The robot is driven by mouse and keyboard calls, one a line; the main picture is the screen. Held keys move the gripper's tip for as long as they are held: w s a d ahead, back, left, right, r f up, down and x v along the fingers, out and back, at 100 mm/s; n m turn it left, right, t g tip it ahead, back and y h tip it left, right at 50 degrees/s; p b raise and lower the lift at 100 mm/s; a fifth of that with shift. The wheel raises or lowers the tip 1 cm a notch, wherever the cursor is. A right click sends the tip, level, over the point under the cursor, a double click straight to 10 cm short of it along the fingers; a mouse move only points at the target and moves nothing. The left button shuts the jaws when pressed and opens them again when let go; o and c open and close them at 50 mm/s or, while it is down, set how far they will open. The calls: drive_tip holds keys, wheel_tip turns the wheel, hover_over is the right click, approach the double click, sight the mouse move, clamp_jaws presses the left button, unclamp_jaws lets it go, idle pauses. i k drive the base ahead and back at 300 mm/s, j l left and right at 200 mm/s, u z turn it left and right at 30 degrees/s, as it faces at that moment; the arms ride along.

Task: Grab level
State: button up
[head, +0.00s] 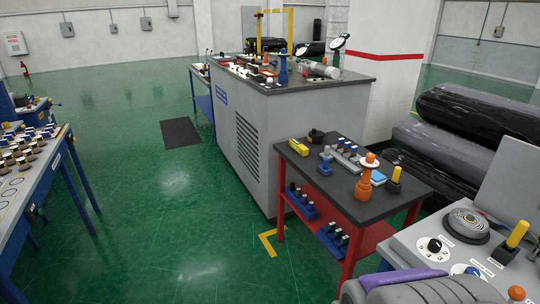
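I cannot single out one thing as the level. On the dark top of the red table (350,196) stand an orange pedestal-like piece (364,184), a yellow-handled piece (395,181), a blue piece (325,163) and a grey bar with blue-topped knobs (346,155). A grey console (415,242) at the right front carries a yellow lever-like handle (516,236), black dials (434,245) and a round coiled disc (468,224). My gripper is not seen in the head view.
A large grey cabinet (240,140) with tools on top stands behind the red table. Black and grey wrapped rolls (465,125) are stacked at the right. A blue-legged table (50,185) is at the left. Green floor (165,230) lies open between.

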sight(303, 151)
drive_tip(key=i+j+z, duration=0.2)
drive_tip(key=i, duration=0.15)
drive_tip(key=i+j+z, duration=0.4)
drive_tip(key=i+j, duration=0.2)
drive_tip(key=i+j+z, duration=0.15)
drive_tip(key=i+j, duration=0.35)
drive_tip(key=i+j+z, duration=0.2)
drive_tip(key=i+j, duration=0.25)
drive_tip(key=i+j+z, duration=0.15)
drive_tip(key=i+j, duration=0.25)
drive_tip(key=j, duration=0.3)
